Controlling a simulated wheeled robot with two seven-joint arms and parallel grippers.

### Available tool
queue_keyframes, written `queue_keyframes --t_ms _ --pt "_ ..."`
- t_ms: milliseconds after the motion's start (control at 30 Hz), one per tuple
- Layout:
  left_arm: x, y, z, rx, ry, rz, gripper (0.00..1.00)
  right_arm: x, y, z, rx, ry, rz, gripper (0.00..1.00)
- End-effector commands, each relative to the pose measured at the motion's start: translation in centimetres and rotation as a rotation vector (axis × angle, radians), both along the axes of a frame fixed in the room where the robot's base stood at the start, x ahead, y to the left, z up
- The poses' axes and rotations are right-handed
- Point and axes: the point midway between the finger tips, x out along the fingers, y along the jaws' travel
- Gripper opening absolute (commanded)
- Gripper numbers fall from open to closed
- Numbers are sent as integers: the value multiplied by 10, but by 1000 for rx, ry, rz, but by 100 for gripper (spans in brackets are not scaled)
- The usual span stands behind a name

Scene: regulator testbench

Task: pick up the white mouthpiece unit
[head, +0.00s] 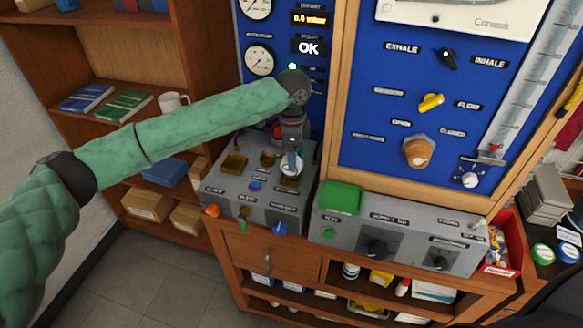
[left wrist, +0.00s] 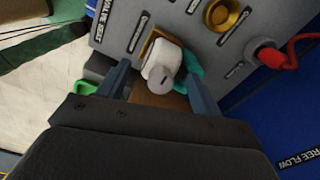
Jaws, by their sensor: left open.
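The white mouthpiece unit (left wrist: 160,62) has a grey round cap and a teal part at its side. In the left wrist view it lies between the two fingers of my left gripper (left wrist: 156,74), with a gap visible on at least one side. The fingers are open. In the head view the white unit (head: 291,168) is small on top of the grey sloped box (head: 225,187), and my left gripper (head: 291,150) points down over it, partly hiding it. My right gripper is not in view.
A brass port (left wrist: 223,14) and a red plug (left wrist: 266,54) with a red hose sit near the unit. The blue panel (head: 380,120) rises behind and to the right. A green block (head: 341,197) lies on the neighbouring grey console (head: 400,240). Shelves stand at the left.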

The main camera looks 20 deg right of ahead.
Motion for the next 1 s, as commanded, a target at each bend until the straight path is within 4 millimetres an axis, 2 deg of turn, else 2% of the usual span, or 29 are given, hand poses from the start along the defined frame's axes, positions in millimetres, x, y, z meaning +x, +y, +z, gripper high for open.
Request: queue_keyframes --t_ms 167,500,867,1000 --pt "0 0 0 0 0 0 65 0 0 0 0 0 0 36" --pt "0 0 0 0 0 0 0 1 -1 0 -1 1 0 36" --pt "0 0 1 -1 -1 0 0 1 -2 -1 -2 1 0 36" --pt "0 -1 9 -2 -1 0 0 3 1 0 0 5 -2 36"
